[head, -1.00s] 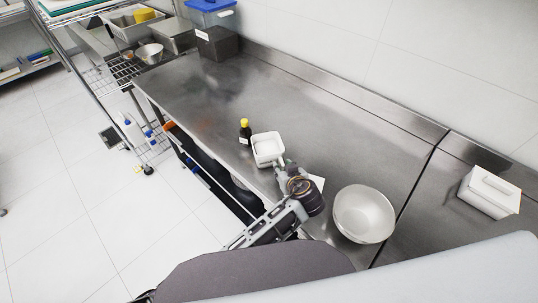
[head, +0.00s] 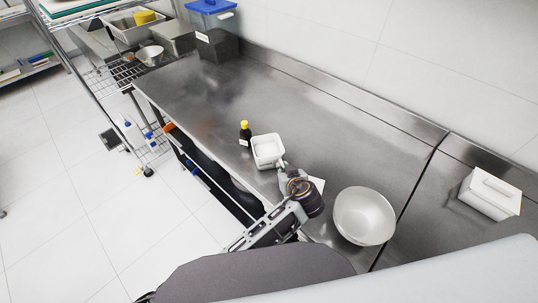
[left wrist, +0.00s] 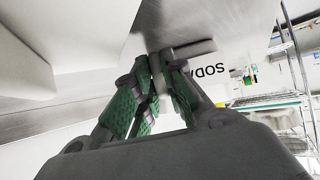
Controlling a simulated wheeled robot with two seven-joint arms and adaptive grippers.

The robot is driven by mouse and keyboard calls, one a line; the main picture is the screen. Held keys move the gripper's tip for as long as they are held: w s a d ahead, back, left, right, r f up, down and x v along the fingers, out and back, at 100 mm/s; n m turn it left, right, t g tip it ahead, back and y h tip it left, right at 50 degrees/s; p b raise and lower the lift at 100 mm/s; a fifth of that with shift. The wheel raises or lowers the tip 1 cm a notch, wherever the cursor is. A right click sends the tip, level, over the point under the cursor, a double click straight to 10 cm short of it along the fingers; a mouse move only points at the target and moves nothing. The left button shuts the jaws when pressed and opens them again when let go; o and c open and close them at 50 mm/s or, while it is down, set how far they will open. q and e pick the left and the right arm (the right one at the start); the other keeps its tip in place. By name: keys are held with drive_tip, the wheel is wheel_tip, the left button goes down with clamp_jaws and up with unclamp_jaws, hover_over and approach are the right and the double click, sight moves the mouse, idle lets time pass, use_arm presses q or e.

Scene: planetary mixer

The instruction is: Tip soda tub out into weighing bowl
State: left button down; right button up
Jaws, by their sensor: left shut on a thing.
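The soda tub (head: 267,151) is a small white square open tub near the counter's front edge, about upright, with a pale inside. In the left wrist view its wall (left wrist: 215,72) bears the word SODA, upside down. My left gripper (head: 282,165) is shut on the tub's near right side; its green-padded fingers (left wrist: 165,75) meet at the tub in the wrist view. Whether the tub touches the counter I cannot tell. A wide round pale metal bowl (head: 363,215), seemingly empty, stands to the right, apart from the tub. My right gripper is not in view.
A dark bottle with a yellow cap (head: 245,133) stands close left of the tub. A white flat thing (head: 317,184) lies partly behind my gripper. A white lidded box (head: 490,193) is at far right. The counter (head: 290,110) behind the tub is clear.

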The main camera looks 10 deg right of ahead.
use_arm(q)
drive_tip(key=shift+r+p, duration=0.4)
drive_tip(key=shift+r, duration=0.2)
drive_tip(key=shift+r+p, duration=0.35)
drive_tip(key=shift+r, duration=0.1)
idle(0.7)
drive_tip(key=shift+r, duration=0.15)
